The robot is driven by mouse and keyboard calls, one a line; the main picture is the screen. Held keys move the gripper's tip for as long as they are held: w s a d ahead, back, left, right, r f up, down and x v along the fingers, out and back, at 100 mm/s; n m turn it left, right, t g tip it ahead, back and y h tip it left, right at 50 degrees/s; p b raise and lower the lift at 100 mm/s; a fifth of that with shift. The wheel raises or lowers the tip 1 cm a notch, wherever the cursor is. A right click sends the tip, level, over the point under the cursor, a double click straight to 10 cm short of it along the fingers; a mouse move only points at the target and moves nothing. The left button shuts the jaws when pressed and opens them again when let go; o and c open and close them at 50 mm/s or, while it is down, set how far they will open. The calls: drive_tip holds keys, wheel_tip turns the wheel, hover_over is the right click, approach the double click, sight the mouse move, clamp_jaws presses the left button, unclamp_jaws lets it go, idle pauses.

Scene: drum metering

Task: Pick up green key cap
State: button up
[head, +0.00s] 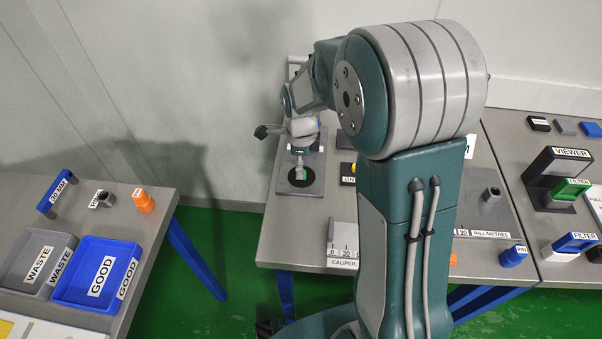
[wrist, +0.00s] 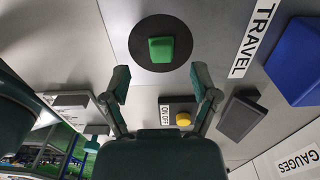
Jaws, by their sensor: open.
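The green key cap (wrist: 160,49) sits on a round black disc (wrist: 160,28) in the wrist view. My gripper (wrist: 160,78) is open, with its two fingers spread to the left and right. The cap lies beyond the fingertips in the picture, near the middle of the gap, and no finger touches it. In the head view my gripper (head: 301,153) hangs over the black disc (head: 302,178) on the grey table. It partly hides the cap there, so I cannot make the cap out clearly.
A yellow button on a dark ON/OFF block (wrist: 183,118) and a dark block (wrist: 241,115) stand near the right finger. A blue block (wrist: 297,60) lies at the right. A caliper plate (head: 343,245) is at the table's front. My arm hides the table's middle.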

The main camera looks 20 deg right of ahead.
drive_tip(key=shift+w+f, duration=0.15)
drive_tip(key=shift+f, duration=1.4)
drive_tip(key=c, duration=0.9)
